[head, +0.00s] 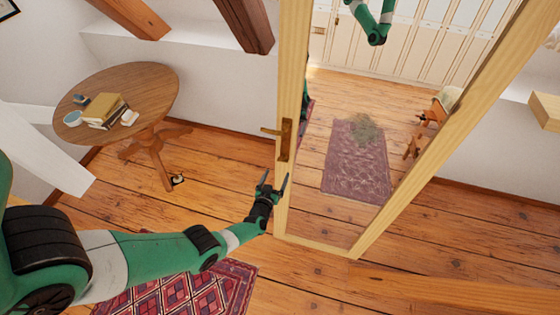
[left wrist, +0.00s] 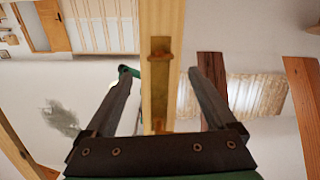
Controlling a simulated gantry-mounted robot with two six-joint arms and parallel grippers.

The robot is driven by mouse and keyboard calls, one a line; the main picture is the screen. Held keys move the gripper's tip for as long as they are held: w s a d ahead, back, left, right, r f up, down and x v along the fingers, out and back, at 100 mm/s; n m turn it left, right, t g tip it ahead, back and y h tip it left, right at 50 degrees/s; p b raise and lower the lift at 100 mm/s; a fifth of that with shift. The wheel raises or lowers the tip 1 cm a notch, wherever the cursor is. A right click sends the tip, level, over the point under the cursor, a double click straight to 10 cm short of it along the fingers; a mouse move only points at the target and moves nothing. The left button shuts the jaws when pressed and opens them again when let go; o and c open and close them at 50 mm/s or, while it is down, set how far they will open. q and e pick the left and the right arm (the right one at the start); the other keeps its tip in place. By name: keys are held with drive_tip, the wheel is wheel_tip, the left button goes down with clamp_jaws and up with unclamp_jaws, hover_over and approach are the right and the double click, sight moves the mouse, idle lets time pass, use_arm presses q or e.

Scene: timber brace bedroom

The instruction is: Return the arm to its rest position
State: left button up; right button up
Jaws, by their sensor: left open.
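My left arm comes in from the left in the head view. Its gripper (head: 273,182) is open and empty, with its fingers pointing up beside the lower left stile of a wood-framed door (head: 292,60). The gripper is below the brass door handle (head: 284,138) and apart from it. In the left wrist view the two open fingers (left wrist: 158,74) stand on either side of the door's stile (left wrist: 161,22), with the handle's brass plate (left wrist: 160,80) between them in the picture. I cannot tell whether a finger touches the stile. My right gripper is not seen.
A round wooden table (head: 155,85) with books (head: 105,109) and a blue-rimmed bowl (head: 73,118) stands at left. A patterned red rug (head: 190,295) lies below my arm. The door's large pane shows a purple rug (head: 355,165) and green arm parts.

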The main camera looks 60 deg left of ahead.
use_arm(q)
drive_tip(key=shift+p+v, duration=0.45)
drive_tip(key=shift+v, duration=1.15)
